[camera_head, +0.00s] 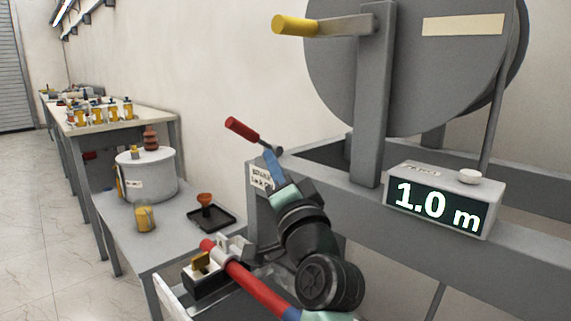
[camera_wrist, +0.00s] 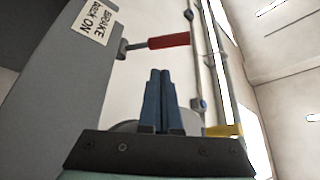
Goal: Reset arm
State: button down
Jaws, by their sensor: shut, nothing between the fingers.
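My gripper (camera_wrist: 161,75) is in the wrist view with its two blue fingers together and nothing between them. In the head view my gripper (camera_head: 270,158) points up and away, close by a red-handled lever (camera_head: 241,129) on the grey frame. The lever's red handle (camera_wrist: 168,41) also shows in the wrist view, above and apart from the fingertips. A label reading "BRAKE" (camera_wrist: 93,22) is on the grey post beside it.
A large grey drum (camera_head: 415,80) with a yellow handle (camera_head: 295,25) stands at right. A display box (camera_head: 437,205) reads 1.0 m. A red bar (camera_head: 255,285) lies by my arm. A grey table (camera_head: 175,238) holds a grey canister (camera_head: 147,178) and a dark tray (camera_head: 222,219). Floor is clear at left.

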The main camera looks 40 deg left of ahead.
jog(key=d+r+n+t+h, duration=0.1)
jog(key=d+r+t+h, duration=0.3)
jog(key=d, duration=0.5)
jog(key=d+r+n+t+h, duration=0.1)
jog(key=d+r+t, duration=0.45)
jog(key=d, duration=0.35)
jog(key=s+d+r+m+t+h, duration=0.1)
jog(key=s+d+r+t+h, duration=0.25)
jog(key=s+d+h, duration=0.45)
jog(key=s+d+r+m+t+h, duration=0.1)
jog(key=s+d+r+t+h, duration=0.3)
jog(key=d, duration=0.7)
notch_tip(320, 180, up, 30)
jog(key=h+p, duration=0.1)
jog(key=p, duration=2.8)
jog(key=shift+r+h, duration=0.25)
jog(key=shift+h, duration=0.15)
jog(key=shift+a, duration=0.1)
